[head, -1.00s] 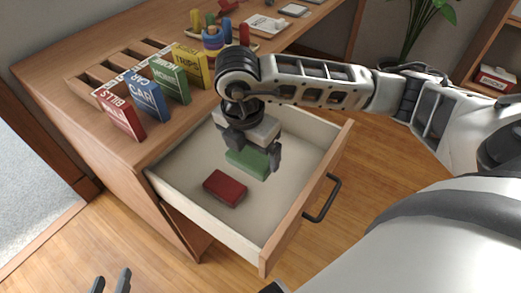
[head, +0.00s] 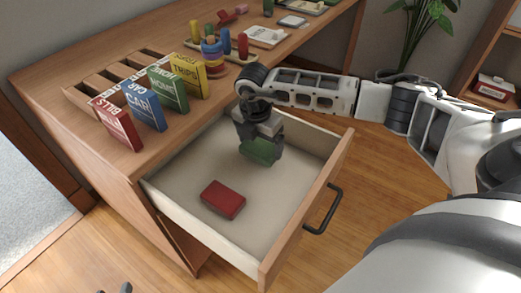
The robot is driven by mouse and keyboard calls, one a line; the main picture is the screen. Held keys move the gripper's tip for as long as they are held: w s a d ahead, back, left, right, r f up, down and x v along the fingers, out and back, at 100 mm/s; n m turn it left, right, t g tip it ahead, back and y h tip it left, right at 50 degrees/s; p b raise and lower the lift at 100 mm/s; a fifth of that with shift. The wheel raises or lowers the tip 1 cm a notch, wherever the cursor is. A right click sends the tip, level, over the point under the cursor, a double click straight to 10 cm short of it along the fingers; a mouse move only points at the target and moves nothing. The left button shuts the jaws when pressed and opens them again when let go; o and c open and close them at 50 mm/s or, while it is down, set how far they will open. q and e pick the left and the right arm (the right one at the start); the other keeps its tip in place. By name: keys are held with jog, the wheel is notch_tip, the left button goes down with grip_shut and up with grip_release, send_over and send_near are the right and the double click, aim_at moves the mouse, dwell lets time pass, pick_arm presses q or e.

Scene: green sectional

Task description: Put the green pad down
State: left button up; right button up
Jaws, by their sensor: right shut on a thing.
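The green pad (head: 260,152) is in my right gripper (head: 259,145), inside the open drawer (head: 239,227) toward its back. The gripper is shut on the pad, with the fingers pointing down. I cannot tell whether the pad touches the drawer floor. A red pad (head: 223,199) lies flat on the drawer floor, in front of the green pad and apart from it. Only a dark fingertip of my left gripper (head: 124,288) shows at the bottom edge, so its opening is hidden.
The drawer front with its black handle (head: 324,211) is pulled out from the wooden desk (head: 60,75).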

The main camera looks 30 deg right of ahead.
aim_at(260, 145)
jog(key=f, duration=0.3)
jog(key=shift+w+d+f, duration=0.35)
jog(key=shift+f, duration=0.05)
jog(key=o, duration=0.6)
pick_arm(q)
jog(key=shift+f, duration=0.35)
pick_arm(e)
jog(key=shift+f+b, duration=0.25)
jog(key=shift+b, duration=0.15)
pick_arm(q)
jog(key=r+p, duration=0.2)
jog(key=shift+s+a+r, duration=0.2)
jog(key=shift+a+r, duration=0.15)
pick_arm(e)
jog(key=r, duration=1.6)
jog(key=shift+s+a, duration=0.3)
jog(key=shift+a, duration=0.05)
pick_arm(q)
jog(key=shift+f, duration=0.15)
